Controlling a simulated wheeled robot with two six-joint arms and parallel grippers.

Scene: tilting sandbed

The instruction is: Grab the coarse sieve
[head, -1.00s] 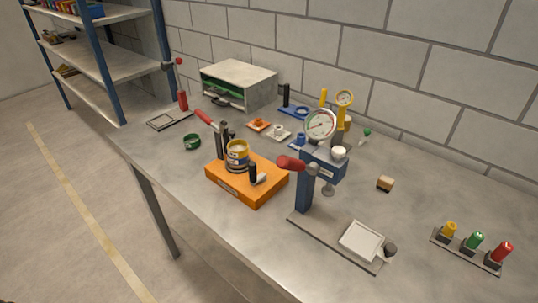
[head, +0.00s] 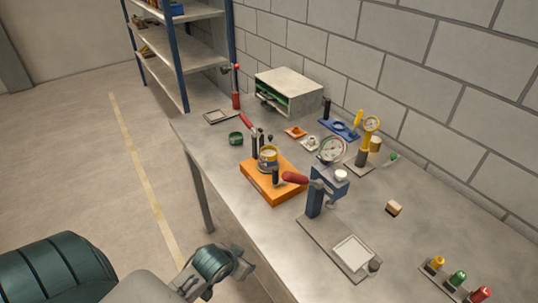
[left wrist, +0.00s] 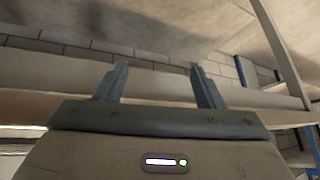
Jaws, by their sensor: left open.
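I cannot make out with certainty which thing is the coarse sieve. In the head view my left arm comes in at the bottom left, beside the table's front edge and well short of the green ring. My right gripper is not in view.
An orange block (head: 270,184) with a tin and a blue lever press (head: 315,196) stand mid-table. A grey drawer box (head: 289,92) is by the wall. Colored-top pieces (head: 458,278) are at the bottom right. A shelf (head: 180,50) stands beyond the table. The floor at left is clear.

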